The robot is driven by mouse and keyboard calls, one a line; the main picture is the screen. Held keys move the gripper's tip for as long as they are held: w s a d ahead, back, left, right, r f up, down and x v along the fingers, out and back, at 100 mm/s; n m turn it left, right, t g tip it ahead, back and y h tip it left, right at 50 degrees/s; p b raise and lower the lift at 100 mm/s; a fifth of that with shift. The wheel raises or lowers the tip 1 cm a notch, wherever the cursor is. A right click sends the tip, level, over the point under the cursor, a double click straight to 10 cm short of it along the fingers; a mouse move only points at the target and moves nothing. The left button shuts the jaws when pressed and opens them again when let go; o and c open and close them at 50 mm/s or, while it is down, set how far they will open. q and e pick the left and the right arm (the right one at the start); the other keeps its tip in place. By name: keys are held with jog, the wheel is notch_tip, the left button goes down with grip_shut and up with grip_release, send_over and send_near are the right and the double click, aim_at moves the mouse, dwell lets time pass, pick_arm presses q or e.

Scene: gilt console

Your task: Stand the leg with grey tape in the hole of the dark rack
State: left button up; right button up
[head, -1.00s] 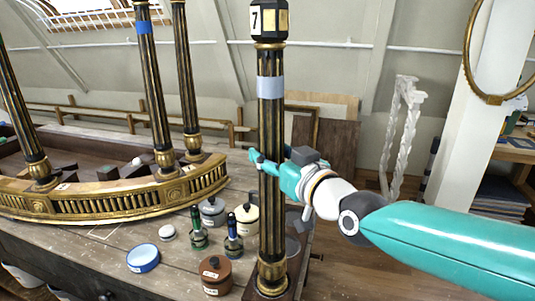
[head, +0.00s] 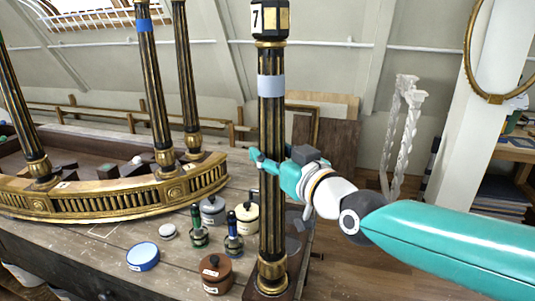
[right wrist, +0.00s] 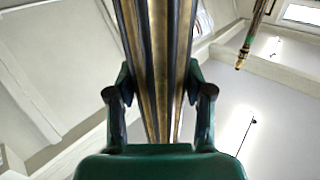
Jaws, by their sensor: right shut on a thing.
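The leg with grey tape (head: 270,120) is dark and gold, fluted, with a 7 on its top block. It stands upright in the head view. Its gold foot is at the dark rack (head: 301,262) on the table's right end; I cannot tell whether the foot is seated in the hole, as the foot covers it. My right gripper (head: 268,166) is shut on the leg's shaft about midway up. In the right wrist view the shaft (right wrist: 158,60) runs between the two fingers (right wrist: 160,105). My left gripper is not in view.
A gilt console frame (head: 110,195) with other legs, one blue-taped (head: 150,80), fills the left. Left of the rack stand a brown pot (head: 216,275), a blue tin (head: 143,257), bottles (head: 233,240), a cream pot (head: 245,220) and a grey pot (head: 212,212).

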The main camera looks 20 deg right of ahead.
jog(key=o, duration=1.5)
